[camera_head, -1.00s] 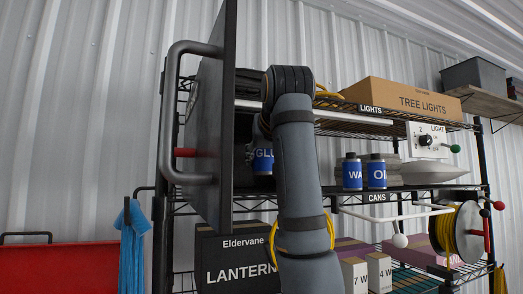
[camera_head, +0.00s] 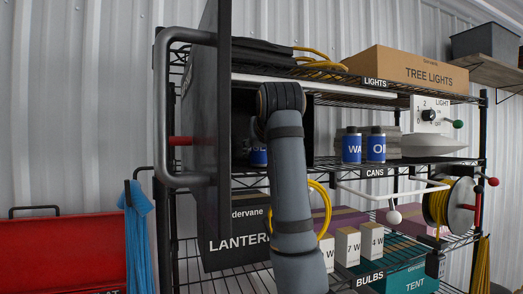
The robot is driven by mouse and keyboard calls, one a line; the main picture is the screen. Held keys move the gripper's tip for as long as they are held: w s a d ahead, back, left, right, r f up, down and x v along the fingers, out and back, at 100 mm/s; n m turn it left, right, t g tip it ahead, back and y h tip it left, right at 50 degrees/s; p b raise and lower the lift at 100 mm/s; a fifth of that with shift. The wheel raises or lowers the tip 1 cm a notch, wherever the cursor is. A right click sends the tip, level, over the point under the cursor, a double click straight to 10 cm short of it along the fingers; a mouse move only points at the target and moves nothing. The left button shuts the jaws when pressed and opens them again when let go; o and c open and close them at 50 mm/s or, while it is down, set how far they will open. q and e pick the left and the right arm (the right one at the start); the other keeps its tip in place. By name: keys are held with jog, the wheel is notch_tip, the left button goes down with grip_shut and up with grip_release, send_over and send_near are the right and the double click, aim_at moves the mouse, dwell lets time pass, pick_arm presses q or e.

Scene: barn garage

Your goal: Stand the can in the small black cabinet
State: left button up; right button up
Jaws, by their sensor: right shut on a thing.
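The small black cabinet (camera_head: 308,130) stands on the middle shelf, with its door (camera_head: 208,135) swung open toward me at left. A can with a blue label (camera_head: 259,158) shows in the dark opening, low down and partly covered by my right arm. My right gripper (camera_head: 247,148) is shut on this can; its fingers are mostly hidden by the arm and the dark interior. Whether the can touches the cabinet floor cannot be told. My left gripper is not in view.
Two blue-labelled cans (camera_head: 364,147) stand right of the cabinet on the CANS shelf. A lantern box (camera_head: 222,240) sits below. A white rod with a ball end (camera_head: 393,215) and a yellow cable reel (camera_head: 440,205) stick out at right. The door handle (camera_head: 165,110) juts out left.

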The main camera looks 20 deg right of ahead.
jog(key=shift+s+f, duration=0.1)
jog(key=shift+f, duration=0.05)
jog(key=o, duration=1.4)
jog(key=shift+c, duration=0.2)
jog(key=shift+r, duration=0.35)
jog(key=b+v, duration=0.9)
jog(key=v, duration=0.2)
jog(key=shift+s, duration=0.4)
jog(key=shift+s+r, duration=0.1)
jog(key=shift+r, duration=0.05)
